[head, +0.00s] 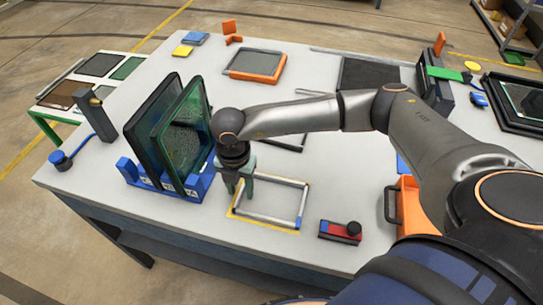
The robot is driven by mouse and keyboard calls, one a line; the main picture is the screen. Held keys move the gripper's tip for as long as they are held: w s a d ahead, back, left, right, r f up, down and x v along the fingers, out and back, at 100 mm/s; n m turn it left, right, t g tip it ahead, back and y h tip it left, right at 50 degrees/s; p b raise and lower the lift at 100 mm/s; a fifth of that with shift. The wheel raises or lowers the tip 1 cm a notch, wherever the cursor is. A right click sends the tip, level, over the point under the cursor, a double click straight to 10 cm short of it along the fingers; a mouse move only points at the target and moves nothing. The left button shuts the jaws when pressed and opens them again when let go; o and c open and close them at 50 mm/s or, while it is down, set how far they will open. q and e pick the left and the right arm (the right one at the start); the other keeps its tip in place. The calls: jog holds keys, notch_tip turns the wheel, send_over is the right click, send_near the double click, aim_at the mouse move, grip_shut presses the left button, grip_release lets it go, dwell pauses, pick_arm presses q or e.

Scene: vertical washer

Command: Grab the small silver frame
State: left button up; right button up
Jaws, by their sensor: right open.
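The small silver frame (268,217) lies flat on the table, within a yellow outline marked on the white top. My right gripper (237,193) points down at the frame's left side, with its fingers apart. The fingers are at or just above the left bar, and I cannot tell whether they touch it. The gripper hides part of that left side. My left gripper is not in view.
A blue rack (180,190) with a black panel (150,140) and a green-edged glass panel (185,130) stands close left of my right gripper. A red and blue block with a black knob (340,231) lies right of the frame.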

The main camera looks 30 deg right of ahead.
jog(key=shift+c, duration=0.2)
grip_shut()
dwell(0.4)
